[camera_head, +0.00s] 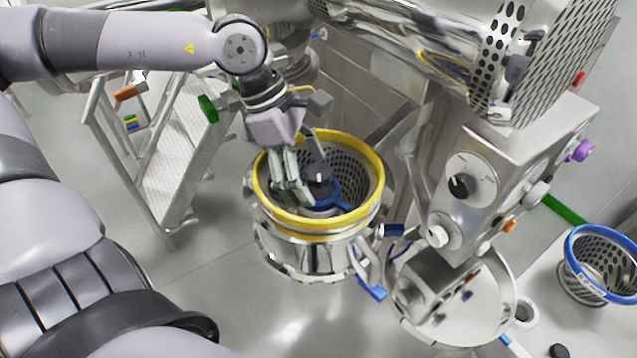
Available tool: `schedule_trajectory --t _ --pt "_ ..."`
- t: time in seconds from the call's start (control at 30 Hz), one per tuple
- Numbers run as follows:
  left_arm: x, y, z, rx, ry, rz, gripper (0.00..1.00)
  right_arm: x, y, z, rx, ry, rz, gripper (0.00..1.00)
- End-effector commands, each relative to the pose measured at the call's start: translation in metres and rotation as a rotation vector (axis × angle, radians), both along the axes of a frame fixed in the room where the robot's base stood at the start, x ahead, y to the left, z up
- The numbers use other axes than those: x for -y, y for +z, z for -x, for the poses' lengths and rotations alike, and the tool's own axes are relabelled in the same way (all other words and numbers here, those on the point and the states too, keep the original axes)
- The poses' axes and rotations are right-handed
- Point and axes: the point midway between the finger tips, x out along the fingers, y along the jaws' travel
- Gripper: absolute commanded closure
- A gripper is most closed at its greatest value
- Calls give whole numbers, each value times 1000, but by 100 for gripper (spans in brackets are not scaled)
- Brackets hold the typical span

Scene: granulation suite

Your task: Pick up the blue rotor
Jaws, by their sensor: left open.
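The blue rotor (325,196) sits inside a perforated metal bowl with a yellow rim (343,227). My right gripper does not show.
A metal machine with knobs (470,180) stands close on the right of the bowl. A blue-rimmed perforated basket (590,262) stands at the far right. Metal steps with a rail (172,170) stand on the left. Grey floor is clear at the lower left of the bowl.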

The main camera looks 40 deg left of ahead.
Motion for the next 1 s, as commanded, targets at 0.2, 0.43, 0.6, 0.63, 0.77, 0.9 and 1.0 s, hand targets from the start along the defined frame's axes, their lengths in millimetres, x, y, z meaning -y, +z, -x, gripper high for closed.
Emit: schedule_trajectory --t 0.2,0.43,0.6,0.63,0.77,0.9,1.0 --pt "7 -17 -2 -3 1 -1 18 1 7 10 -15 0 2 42" --pt "8 -20 -3 1 2 -1 18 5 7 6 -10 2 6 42" --pt "8 -20 -3 1 1 0 25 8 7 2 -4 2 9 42" --pt "8 -20 -3 1 1 0 27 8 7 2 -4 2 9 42" --pt "8 -20 -3 1 1 0 36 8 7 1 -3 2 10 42" --pt "8 -20 -3 1 1 0 45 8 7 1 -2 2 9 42" --pt "8 -20 -3 1 1 0 52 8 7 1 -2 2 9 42"
